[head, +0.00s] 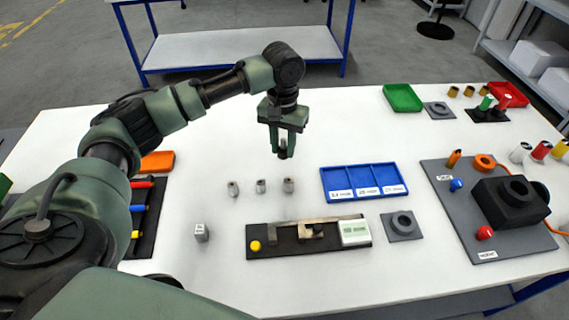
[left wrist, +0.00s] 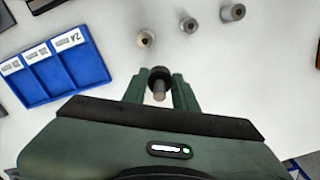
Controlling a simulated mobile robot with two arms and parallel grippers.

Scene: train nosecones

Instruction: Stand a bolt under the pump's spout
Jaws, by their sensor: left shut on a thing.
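My left gripper (head: 283,152) is shut on a bolt (left wrist: 159,85) and holds it above the white table. In the left wrist view the bolt has a dark round head and a grey shank between the fingers. Three small grey metal pieces stand in a row below the gripper: left (head: 233,188), middle (head: 261,186) and right (head: 288,185). They also show in the left wrist view (left wrist: 146,39). I cannot clearly make out a pump or its spout. My right gripper is not in view.
A blue three-part tray (head: 363,169) lies right of the metal pieces. A black measuring fixture (head: 280,245) is in front. A grey board with a black block (head: 508,203) stands at the right. The table's back left is clear.

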